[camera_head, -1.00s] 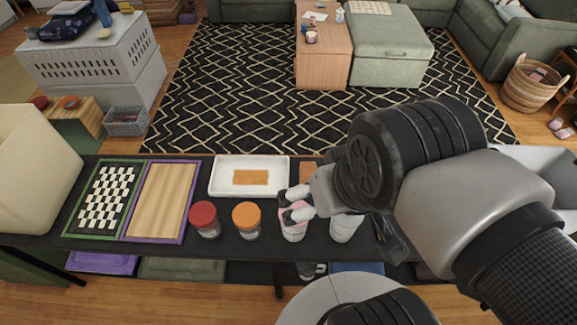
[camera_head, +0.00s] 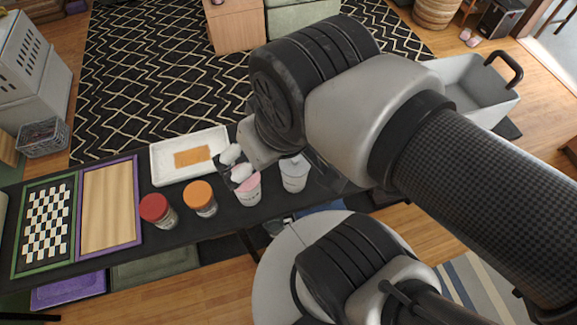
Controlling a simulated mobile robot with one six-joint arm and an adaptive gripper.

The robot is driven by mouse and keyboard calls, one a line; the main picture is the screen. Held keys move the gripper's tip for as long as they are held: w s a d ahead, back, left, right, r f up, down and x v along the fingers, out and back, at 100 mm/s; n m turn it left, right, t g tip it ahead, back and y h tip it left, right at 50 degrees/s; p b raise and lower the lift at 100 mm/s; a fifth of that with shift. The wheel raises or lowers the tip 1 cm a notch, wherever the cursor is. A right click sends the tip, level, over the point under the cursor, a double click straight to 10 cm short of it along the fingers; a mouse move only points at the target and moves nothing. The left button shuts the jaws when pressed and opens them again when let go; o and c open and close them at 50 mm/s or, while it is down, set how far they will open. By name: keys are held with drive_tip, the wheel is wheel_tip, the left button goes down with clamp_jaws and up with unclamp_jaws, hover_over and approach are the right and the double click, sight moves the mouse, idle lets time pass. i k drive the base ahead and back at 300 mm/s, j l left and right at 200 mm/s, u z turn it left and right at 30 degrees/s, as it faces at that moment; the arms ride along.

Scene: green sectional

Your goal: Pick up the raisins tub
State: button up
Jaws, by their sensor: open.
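Two tubs stand side by side at the right part of the dark table: a white one with a pink top (camera_head: 248,190) and a white one with a pale top (camera_head: 294,174). I cannot read their labels, so I cannot tell which is the raisins tub. My gripper (camera_head: 236,163) is open and empty, its two pale fingertips just above and behind the pink-topped tub, in front of part of its far rim. I cannot tell whether the near fingertip touches it. My arm covers the table behind the pale-topped tub.
Left of the tubs stand an orange-lidded jar (camera_head: 201,198) and a red-lidded jar (camera_head: 158,212). A white tray (camera_head: 165,176) lies behind them. A purple-framed wooden board (camera_head: 110,205) and a green-framed checkered board (camera_head: 45,222) lie at the left.

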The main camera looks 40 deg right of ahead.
sight(293, 185)
drive_tip(key=i+j+z, duration=0.1)
drive_tip(key=j+z, duration=0.3)
drive_tip(key=i+j+z, duration=0.1)
drive_tip(key=z, duration=0.35)
drive_tip(key=j+z, duration=0.4)
